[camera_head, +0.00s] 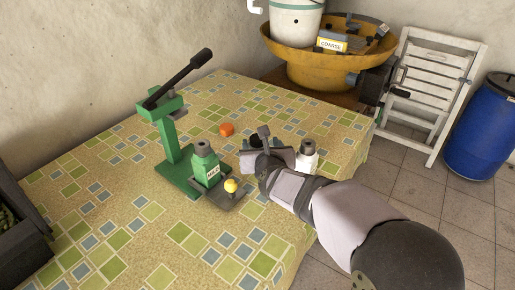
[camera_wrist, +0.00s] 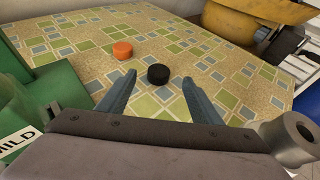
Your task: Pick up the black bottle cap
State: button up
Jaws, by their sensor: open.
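The black bottle cap (camera_wrist: 158,74) lies flat on the patterned tablecloth in the wrist view. It sits between the tips of my gripper (camera_wrist: 159,79), slightly beyond them, and no finger appears to touch it. My gripper is open and empty, its two grey fingers spread on either side of the cap. In the head view my gripper (camera_head: 258,147) reaches in from the lower right, low over the table. There the cap is hard to tell from the dark gripper parts around it.
An orange cap (camera_wrist: 122,49) lies left of and beyond the black one. A green lever press (camera_head: 172,150) and green MILD bottle (camera_head: 205,168) stand left. A white bottle (camera_head: 306,161) stands close right of my gripper. A yellow basin (camera_head: 310,75) stands beyond the table (camera_head: 130,240).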

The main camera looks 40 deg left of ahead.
aim_at(258, 141)
jog(key=shift+s+a+f, duration=0.1)
jog(key=shift+s+f, duration=0.05)
jog(key=shift+f, duration=0.2)
jog(key=shift+p+x, duration=1.35)
jog(key=shift+x, duration=2.3)
jog(key=c, duration=1.1)
